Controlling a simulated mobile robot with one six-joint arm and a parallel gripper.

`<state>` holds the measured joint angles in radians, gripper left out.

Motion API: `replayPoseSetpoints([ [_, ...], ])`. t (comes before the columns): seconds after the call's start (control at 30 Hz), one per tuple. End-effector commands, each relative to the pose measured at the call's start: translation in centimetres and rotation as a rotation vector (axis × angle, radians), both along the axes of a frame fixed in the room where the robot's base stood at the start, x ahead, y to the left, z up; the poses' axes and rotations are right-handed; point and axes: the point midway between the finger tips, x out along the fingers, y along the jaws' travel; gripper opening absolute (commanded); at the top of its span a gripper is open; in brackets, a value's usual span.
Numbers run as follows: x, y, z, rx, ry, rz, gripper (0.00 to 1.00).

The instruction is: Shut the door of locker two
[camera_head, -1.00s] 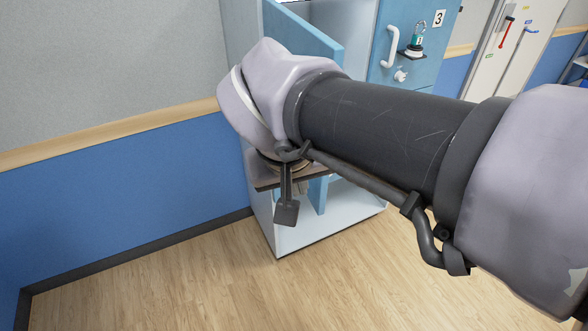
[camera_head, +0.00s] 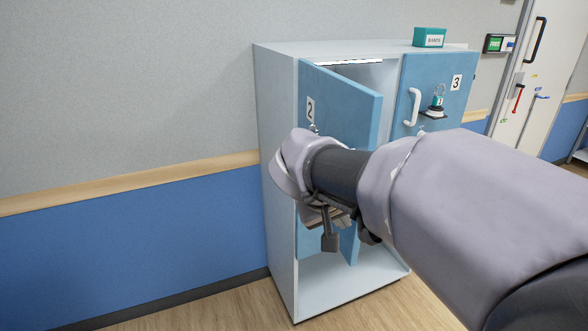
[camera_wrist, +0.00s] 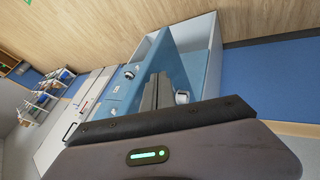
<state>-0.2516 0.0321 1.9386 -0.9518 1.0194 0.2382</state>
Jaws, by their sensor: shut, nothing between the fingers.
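The door of locker two (camera_head: 345,108), a blue panel labelled 2, stands partly open in the head view.
A green box (camera_head: 429,37) sits on the cabinet top. A wall lies left of the cabinet; open wooden floor (camera_wrist: 100,35) lies in front.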

Motion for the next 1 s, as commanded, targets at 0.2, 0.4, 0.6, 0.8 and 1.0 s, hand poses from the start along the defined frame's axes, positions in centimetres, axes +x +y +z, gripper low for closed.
replayPoseSetpoints([
  [0.2,0.1,-0.6,0.1,0.000,-0.001,0.000,0.00],
  [0.4,0.1,-0.6,0.1,0.000,-0.001,0.000,0.00],
  [0.6,0.2,-1.2,0.2,0.001,0.000,0.013,0.00],
  [0.8,0.5,-3.1,0.4,0.000,-0.001,0.061,0.00],
  [1.0,1.3,-6.1,0.5,0.000,0.000,0.143,0.00],
])
